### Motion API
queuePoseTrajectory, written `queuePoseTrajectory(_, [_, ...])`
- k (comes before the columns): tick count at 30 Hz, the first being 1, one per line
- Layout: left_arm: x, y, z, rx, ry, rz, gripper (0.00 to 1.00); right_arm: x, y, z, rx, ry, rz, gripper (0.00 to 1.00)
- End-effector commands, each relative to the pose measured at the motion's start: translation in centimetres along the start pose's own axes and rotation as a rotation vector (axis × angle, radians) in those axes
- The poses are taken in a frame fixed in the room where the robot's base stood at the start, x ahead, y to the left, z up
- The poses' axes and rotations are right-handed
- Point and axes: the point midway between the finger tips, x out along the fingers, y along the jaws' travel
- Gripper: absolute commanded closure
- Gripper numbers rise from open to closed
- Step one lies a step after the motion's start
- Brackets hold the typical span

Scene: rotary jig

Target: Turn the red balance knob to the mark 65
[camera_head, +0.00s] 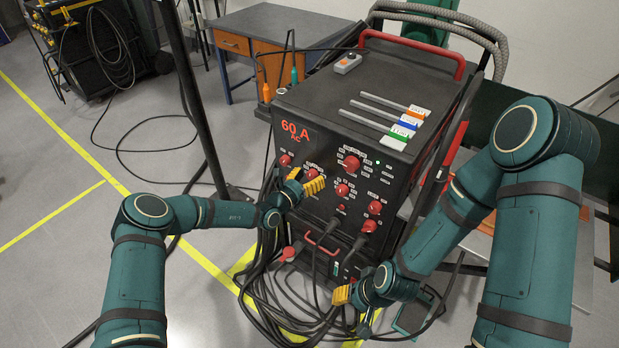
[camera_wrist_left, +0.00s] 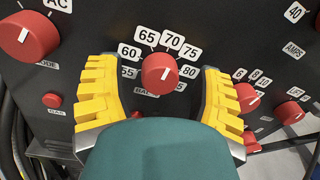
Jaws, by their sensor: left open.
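The red balance knob (camera_wrist_left: 158,74) sits on the dark front panel, centred between my left fingers in the left wrist view. Labels from 55 to 85 ring it, and the 65 mark (camera_wrist_left: 147,36) is at its upper left. The knob's white line leans slightly right of straight up, roughly toward 70. In the head view the knob (camera_head: 311,174) is partly hidden by my left gripper (camera_head: 303,184). That gripper is open, its yellow fingers on either side of the knob with gaps showing. My right gripper (camera_head: 355,309) is low before the machine, its fingers apart and empty.
Other red knobs are close by: the mode knob (camera_wrist_left: 27,36) at left and another knob (camera_wrist_left: 247,97) at right. The welding machine (camera_head: 385,70) carries labelled rods and a small grey box (camera_head: 347,63) on top. Loose cables (camera_head: 262,270) hang and coil around its lower front.

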Motion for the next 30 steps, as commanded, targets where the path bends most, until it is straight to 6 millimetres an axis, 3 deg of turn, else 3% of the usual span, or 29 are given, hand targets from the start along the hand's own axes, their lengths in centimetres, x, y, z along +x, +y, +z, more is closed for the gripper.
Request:
queuePoseTrajectory(4, [-0.02,-0.01,0.01,0.0,0.0,0.0,0.33,-0.02,-0.01,0.0,0.0,0.0,0.0,0.53])
queuePoseTrajectory(5, [-0.02,-0.01,0.01,0.0,0.0,0.0,0.39,-0.01,-0.01,0.0,0.0,0.0,0.0,0.53])
queuePoseTrajectory(10, [-0.04,0.0,0.01,0.0,0.0,0.0,0.98,-0.01,0.0,-0.01,0.0,0.0,0.0,0.53])
queuePoseTrajectory(22, [-0.02,0.02,0.09,-0.015,-0.003,0.0,1.0,-0.02,0.0,-0.02,0.0,0.0,0.0,0.53])
queuePoseTrajectory(30, [-0.03,0.13,0.15,-0.136,-0.011,0.0,1.0,-0.08,-0.03,-0.05,0.0,0.001,0.0,0.53])
